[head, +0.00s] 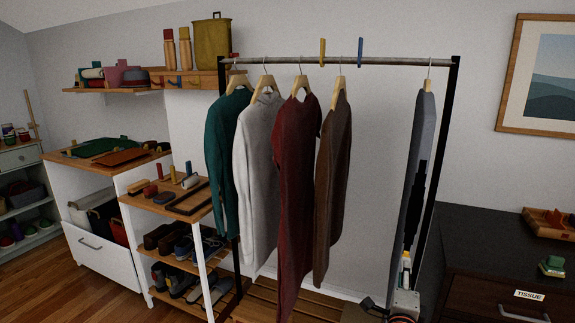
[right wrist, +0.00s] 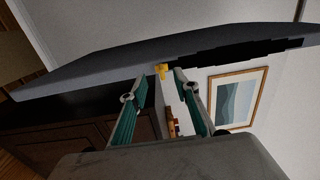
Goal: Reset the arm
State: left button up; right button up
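My right gripper (head: 405,268) is low at the right end of the clothes rail in the head view, partly hidden beside the grey garment (head: 422,125). In the right wrist view its two teal-padded fingers (right wrist: 162,78) stand apart with a gap between the tips. The grey garment (right wrist: 90,72) stretches across that view just beyond the fingertips; I cannot tell whether they touch it. A small yellow piece (right wrist: 162,70) shows between the tips; I cannot tell what it is. My left gripper is not in view.
The metal rail (head: 380,62) bears several hanging garments, with bare space left of the grey one. A dark dresser (head: 475,240) with a tissue label stands close on the right. A shoe rack (head: 160,215) stands left. A framed picture (head: 545,75) hangs on the wall.

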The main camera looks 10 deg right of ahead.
jog(key=s+a+f+n+t+y+p, duration=0.1)
jog(key=s+a+f+n+t+y, duration=0.1)
jog(key=s+a+n+y, duration=0.6)
jog(key=s+a+f+n+t+y+p, duration=0.1)
jog(key=s+a+f+n+y, duration=0.3)
jog(key=a+n, duration=0.6)
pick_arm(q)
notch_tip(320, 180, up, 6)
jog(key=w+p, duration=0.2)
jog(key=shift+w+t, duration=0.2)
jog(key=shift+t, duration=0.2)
pick_arm(e)
jog(key=s+a+f+n+g, duration=0.1)
jog(key=s+f+n+g, duration=0.3)
jog(key=s+f, duration=0.3)
jog(key=s+a+f+n+g, duration=0.2)
jog(key=s+f+n+g, duration=0.2)
jog(key=s, duration=1)
notch_tip(320, 180, down, 4)
jog(key=shift+a+f+n, duration=0.25)
jog(key=shift+a+n, duration=0.05)
jog(key=shift+n, duration=0.8)
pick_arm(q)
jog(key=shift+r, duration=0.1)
